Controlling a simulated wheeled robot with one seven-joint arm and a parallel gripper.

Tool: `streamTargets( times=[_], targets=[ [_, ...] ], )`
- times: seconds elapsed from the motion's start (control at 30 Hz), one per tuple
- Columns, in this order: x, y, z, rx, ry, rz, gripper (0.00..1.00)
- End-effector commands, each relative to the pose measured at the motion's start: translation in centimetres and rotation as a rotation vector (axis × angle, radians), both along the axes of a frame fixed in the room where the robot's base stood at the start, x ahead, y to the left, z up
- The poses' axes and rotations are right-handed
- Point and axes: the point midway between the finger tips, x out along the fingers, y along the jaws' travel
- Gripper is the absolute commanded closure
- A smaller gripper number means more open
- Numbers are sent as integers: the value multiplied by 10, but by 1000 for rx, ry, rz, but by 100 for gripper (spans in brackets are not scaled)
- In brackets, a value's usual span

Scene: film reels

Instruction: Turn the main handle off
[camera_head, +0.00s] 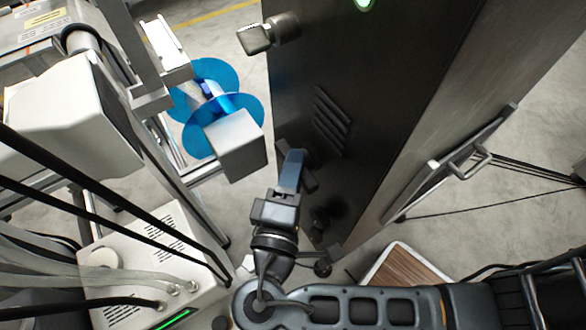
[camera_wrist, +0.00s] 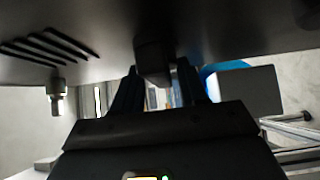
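A dark block-like handle (camera_wrist: 152,60) sticks out from the dark cabinet face in the wrist view, and I take it to be the main handle. In the head view a dark part of it (camera_head: 309,179) shows beside my fingers. My gripper (camera_head: 291,160) is at the lower part of the cabinet's left face. In the wrist view, my gripper (camera_wrist: 158,75) has its two fingers apart, one on each side of the handle's end. I cannot tell whether either finger touches it.
The tall dark cabinet (camera_head: 380,75) has vent slots and a grey latch (camera_head: 265,35) higher up. A blue film reel (camera_head: 205,135) and a grey box (camera_head: 236,145) stand left of my gripper. A white machine (camera_head: 150,260) with cables fills the lower left.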

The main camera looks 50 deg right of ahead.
Motion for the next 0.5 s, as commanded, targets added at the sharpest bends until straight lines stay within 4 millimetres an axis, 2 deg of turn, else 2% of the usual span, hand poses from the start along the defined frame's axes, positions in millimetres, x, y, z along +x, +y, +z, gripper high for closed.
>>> streamTargets(
  times=[0.03,0.13,0.5],
  targets=[
    [0,0,0,0,0,0,79],
    [0,0,0,0,0,0,88],
    [0,0,-4,-18,-62,1,88]
  ],
)
